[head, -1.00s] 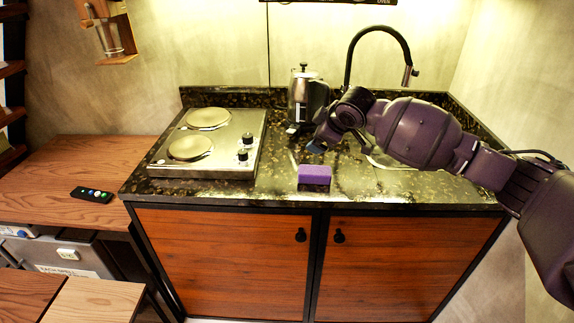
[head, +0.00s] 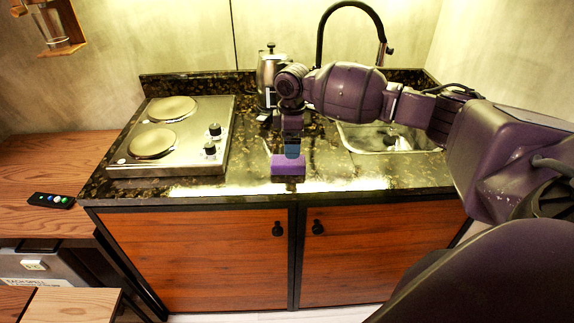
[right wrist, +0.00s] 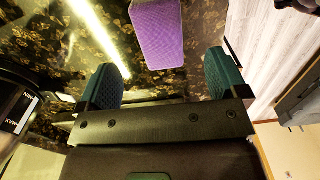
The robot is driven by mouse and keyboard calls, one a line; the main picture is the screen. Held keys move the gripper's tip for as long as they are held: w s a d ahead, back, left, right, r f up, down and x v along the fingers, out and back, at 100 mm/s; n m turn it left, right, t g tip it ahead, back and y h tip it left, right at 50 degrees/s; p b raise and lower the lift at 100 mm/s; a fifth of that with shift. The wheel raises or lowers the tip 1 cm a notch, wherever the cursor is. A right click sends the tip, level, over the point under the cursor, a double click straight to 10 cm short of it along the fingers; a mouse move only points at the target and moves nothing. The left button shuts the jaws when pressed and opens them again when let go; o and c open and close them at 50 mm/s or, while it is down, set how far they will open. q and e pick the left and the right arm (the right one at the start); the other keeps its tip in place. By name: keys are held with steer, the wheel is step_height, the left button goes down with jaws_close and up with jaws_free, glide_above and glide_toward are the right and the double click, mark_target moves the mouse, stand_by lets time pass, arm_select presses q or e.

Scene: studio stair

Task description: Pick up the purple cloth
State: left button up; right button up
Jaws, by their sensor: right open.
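The purple cloth (head: 288,165) is a small block-like piece lying on the dark speckled counter, near its front edge. It also shows in the right wrist view (right wrist: 158,32), at the top and beyond the fingertips. My right gripper (head: 291,150) points down just behind and above the cloth in the head view. In the right wrist view its two teal-padded fingers (right wrist: 165,82) are spread apart with nothing between them. Whether a finger touches the cloth cannot be told. My left gripper is in neither view.
A two-plate hob (head: 175,132) is left of the cloth. A steel kettle (head: 270,75) stands behind my right gripper. A sink (head: 392,142) with a black tap (head: 352,8) is at the right. A black remote (head: 50,200) lies on the wooden table.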

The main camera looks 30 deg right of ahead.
mark_target(294, 161)
step_height(294, 161, down, 2)
steer(key=shift+f, duration=0.1)
steer(key=shift+s+d+f+b, duration=0.1)
steer(key=shift+d+f+b, duration=0.1)
steer(key=shift+f, duration=1.15)
steer(key=shift+s+d+f+b, duration=0.1)
steer(key=shift+d+f, duration=0.05)
steer(key=shift+f, duration=1.15)
steer(key=c, duration=1)
steer(key=shift+r, duration=0.15)
steer(key=shift+r, duration=0.35)
step_height(294, 161, up, 19)
steer(key=p, duration=0.2)
